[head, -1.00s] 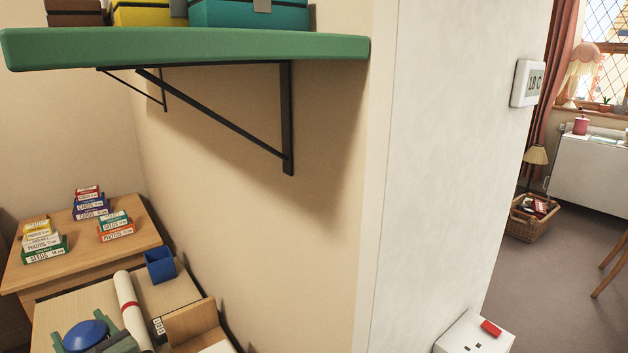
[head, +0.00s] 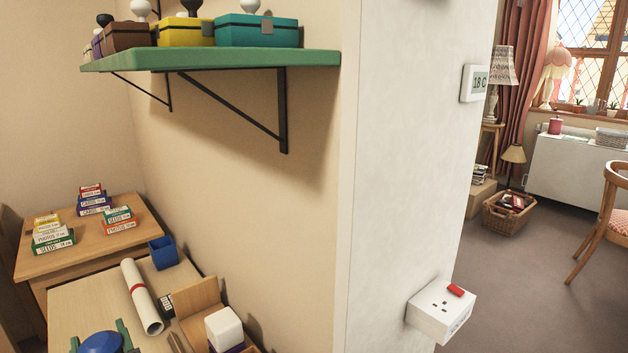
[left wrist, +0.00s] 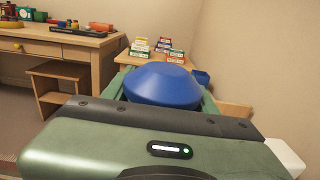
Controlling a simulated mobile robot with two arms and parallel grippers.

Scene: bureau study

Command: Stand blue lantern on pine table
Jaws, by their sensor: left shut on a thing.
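The blue lantern (head: 100,344) shows as a rounded blue top at the bottom left of the head view, cut off by the edge. It also shows in the left wrist view (left wrist: 162,84), as a wide blue cap. My left gripper (head: 101,336) is shut on it, with green fingers on either side. The lantern's lower part is hidden. Two light wooden tables stand along the wall, and I cannot tell which is the pine one: a nearer one (head: 85,294) and a farther one (head: 135,210). My right gripper is not in view.
The nearer table bears a rolled paper (head: 142,298), a blue cup (head: 163,252) and a wooden holder (head: 196,297). Several small labelled boxes (head: 53,232) stack on the farther one. A green shelf (head: 215,60) juts above. A white wall corner and socket box (head: 441,312) are at right.

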